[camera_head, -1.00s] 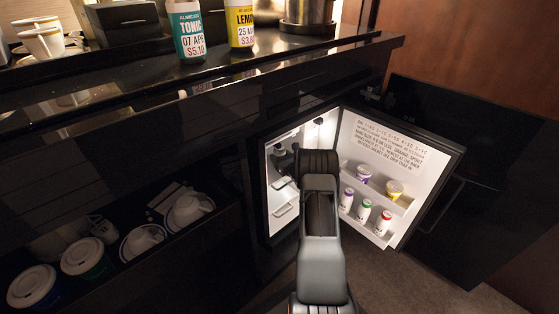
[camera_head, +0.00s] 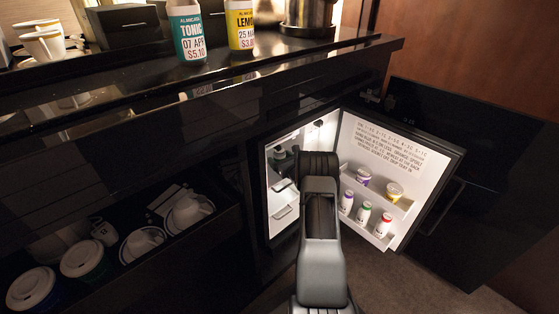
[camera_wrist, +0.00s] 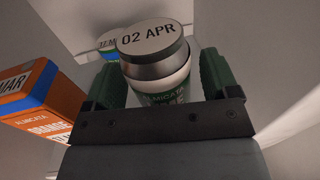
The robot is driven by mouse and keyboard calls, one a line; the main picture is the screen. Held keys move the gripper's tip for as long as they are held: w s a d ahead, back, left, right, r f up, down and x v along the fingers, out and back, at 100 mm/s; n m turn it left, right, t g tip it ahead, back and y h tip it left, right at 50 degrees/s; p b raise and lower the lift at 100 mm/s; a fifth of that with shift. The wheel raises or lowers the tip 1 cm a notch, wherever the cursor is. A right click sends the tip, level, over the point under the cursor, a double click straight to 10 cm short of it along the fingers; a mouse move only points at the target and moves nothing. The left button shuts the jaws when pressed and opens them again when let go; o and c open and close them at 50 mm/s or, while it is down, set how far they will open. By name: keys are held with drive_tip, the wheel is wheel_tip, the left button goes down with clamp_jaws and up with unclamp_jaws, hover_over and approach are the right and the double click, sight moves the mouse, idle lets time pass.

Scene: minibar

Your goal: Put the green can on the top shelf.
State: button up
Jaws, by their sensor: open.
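In the wrist view a can (camera_wrist: 163,92) with a silver top marked "02 APR" and a green-and-white label stands between the two green fingers of my gripper (camera_wrist: 161,80). The fingers are open, one on each side of it; I cannot tell whether they touch it. In the head view my arm reaches into the open fridge (camera_head: 283,211), and its dark links hide my gripper and the can. The fridge's inner shelves are mostly hidden, so I cannot make out the top shelf clearly.
An orange carton (camera_wrist: 42,100) stands left of the can, and a blue-and-green container (camera_wrist: 108,41) is behind it. The open fridge door (camera_head: 398,150) holds cups and small bottles on two racks. A drawer with cups is at the left; bottles stand on the counter (camera_head: 300,58).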

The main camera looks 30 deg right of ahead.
drive_tip(key=s+p, duration=0.4)
drive_tip(key=s, duration=0.8)
drive_tip(key=shift+a, duration=0.15)
